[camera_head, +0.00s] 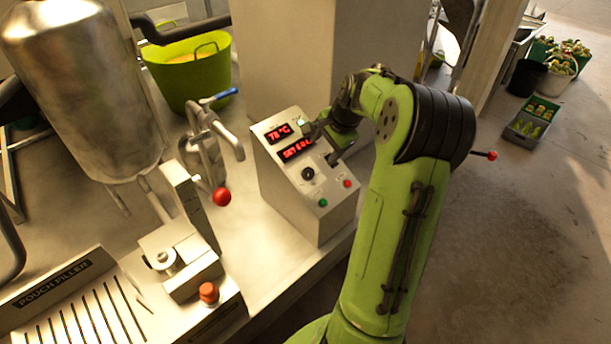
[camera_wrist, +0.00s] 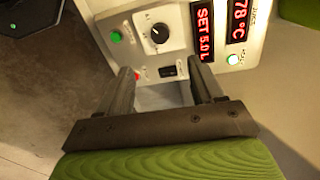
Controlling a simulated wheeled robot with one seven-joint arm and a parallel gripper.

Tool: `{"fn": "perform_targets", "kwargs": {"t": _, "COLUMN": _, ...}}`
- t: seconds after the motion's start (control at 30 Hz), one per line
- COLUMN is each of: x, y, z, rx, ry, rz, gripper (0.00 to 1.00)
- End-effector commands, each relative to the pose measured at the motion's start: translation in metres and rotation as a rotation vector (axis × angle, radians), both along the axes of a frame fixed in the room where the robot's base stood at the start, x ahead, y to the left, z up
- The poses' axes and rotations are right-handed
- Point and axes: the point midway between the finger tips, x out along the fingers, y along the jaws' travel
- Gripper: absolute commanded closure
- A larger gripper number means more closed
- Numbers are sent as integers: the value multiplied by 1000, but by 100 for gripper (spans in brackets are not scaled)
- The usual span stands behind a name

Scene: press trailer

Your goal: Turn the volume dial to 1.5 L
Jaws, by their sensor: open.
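The volume dial (camera_wrist: 158,34) is a round black knob with a white pointer mark on the control box's sloped panel. It also shows in the head view (camera_head: 308,174). The lower red display (camera_wrist: 204,30) reads "SET 5.0 L" in the wrist view. The upper display (camera_wrist: 239,20) reads 78 °C. My gripper (camera_wrist: 164,80) is open and empty, its two fingers pointing at the panel. The dial lies just beyond the gap between the fingertips, and I see no contact with it. In the head view my gripper (camera_head: 328,144) is at the panel's right side, partly hidden by my arm.
The panel (camera_head: 330,205) also has a green button (camera_wrist: 116,37), a red button (camera_wrist: 137,75), a black rocker switch (camera_wrist: 168,70) and a lit green lamp (camera_wrist: 233,59).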

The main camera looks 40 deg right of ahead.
Motion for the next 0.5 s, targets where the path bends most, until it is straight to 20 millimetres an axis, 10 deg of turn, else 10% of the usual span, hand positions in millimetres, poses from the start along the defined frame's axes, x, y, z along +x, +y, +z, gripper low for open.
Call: {"fn": "perform_targets", "kwargs": {"t": 0.5, "x": 51, "y": 0, "z": -116, "rx": 2, "ry": 3, "rz": 6, "gripper": 33}}
